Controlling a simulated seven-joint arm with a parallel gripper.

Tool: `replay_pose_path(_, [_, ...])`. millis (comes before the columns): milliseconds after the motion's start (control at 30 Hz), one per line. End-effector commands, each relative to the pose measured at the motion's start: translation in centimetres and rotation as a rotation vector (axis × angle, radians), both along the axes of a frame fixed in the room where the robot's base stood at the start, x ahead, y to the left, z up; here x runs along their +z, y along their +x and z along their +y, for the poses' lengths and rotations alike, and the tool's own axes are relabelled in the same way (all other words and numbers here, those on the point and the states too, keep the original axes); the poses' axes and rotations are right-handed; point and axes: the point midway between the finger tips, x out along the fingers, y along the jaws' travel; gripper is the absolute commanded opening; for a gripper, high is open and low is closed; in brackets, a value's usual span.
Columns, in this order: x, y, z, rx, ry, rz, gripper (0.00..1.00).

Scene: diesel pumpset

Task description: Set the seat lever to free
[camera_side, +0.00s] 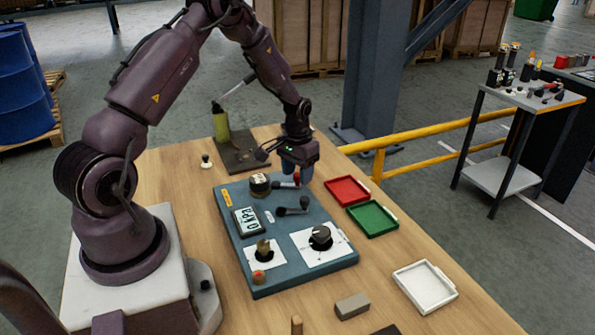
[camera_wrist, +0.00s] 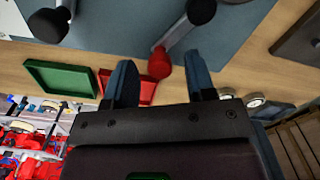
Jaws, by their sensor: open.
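The blue-grey panel (camera_side: 283,256) carries two levers. The far lever (camera_side: 284,184) has a red knob (camera_side: 297,177), and a nearer lever (camera_side: 292,210) has a black knob (camera_side: 304,201). I cannot read a label to tell which is the seat lever. My gripper (camera_side: 297,166) is open and points down at the panel's far edge, by the red knob. In the wrist view the red knob (camera_wrist: 159,64) lies between and ahead of the open fingers (camera_wrist: 161,82), with clear gaps both sides.
The panel also holds a round jar-like part (camera_side: 260,184), a display (camera_side: 246,221), a black dial (camera_side: 320,236) and a brass knob (camera_side: 263,246). Red (camera_side: 347,191), green (camera_side: 372,218) and white (camera_side: 425,287) trays lie to the right. A bottle (camera_side: 221,122) stands behind.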

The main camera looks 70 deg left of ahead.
Motion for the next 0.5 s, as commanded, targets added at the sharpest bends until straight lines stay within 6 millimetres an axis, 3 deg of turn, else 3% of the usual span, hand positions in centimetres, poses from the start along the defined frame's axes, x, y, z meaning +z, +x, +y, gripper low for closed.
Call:
replay_pose_path(167, [1.8,0.1,0.1,0.0,0.003,-0.003,0.5])
replay_pose_path(500, [9.2,0.1,0.0,0.0,0.003,-0.005,0.5])
